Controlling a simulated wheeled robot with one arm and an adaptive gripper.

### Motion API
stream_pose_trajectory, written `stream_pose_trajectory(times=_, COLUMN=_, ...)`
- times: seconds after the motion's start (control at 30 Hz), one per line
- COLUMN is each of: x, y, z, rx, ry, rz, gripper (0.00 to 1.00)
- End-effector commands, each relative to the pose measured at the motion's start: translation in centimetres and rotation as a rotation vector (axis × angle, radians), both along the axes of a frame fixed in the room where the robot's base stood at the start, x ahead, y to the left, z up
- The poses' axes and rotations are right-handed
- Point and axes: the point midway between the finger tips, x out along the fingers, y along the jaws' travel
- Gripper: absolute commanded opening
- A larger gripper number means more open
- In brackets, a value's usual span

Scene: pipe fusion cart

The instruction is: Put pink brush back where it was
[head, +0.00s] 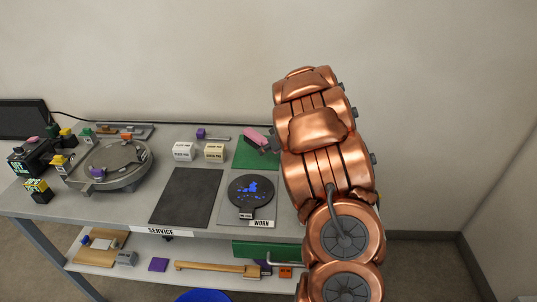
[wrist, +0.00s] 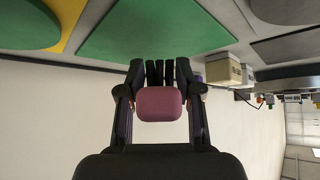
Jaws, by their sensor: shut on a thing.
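The pink brush (head: 255,136) is held in my gripper (head: 266,146) above the back part of the green mat (head: 257,157). In the wrist view my gripper (wrist: 160,98) is shut on the pink brush (wrist: 160,104), with one finger on each side of it. Dark bristles or teeth show just beyond the pink block. The green mat (wrist: 150,32) lies beyond the brush in the wrist view. In the head view my arm covers the right end of the mat and part of the gripper. I cannot tell whether the brush touches the mat.
A dark round plate with blue marks (head: 250,190) lies on the WORN pad in front of the mat. A dark grey mat (head: 186,197) lies left of the plate. A round grey fixture (head: 110,168) stands further left.

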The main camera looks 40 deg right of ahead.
Motion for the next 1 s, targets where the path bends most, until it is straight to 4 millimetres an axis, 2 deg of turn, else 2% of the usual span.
stream_pose_trajectory(times=0.13, x=0.3, y=-0.8, z=-0.2, rx=0.001, ry=0.001, rz=0.0, gripper=0.0)
stream_pose_trajectory(times=0.2, x=0.3, y=-0.6, z=-1.5, rx=0.004, ry=0.0, rz=-0.002, gripper=0.0)
stream_pose_trajectory(times=0.4, x=0.3, y=-0.6, z=-3.4, rx=0.004, ry=-0.001, rz=0.001, gripper=0.0)
stream_pose_trajectory(times=0.87, x=0.3, y=-0.6, z=-3.9, rx=0.001, ry=0.0, rz=0.001, gripper=0.0)
stream_pose_trajectory(times=0.9, x=0.3, y=-0.6, z=-3.9, rx=0.001, ry=0.0, rz=0.001, gripper=0.38)
stream_pose_trajectory(times=1.0, x=0.3, y=-0.6, z=-3.9, rx=0.0, ry=0.0, rz=0.0, gripper=0.49)
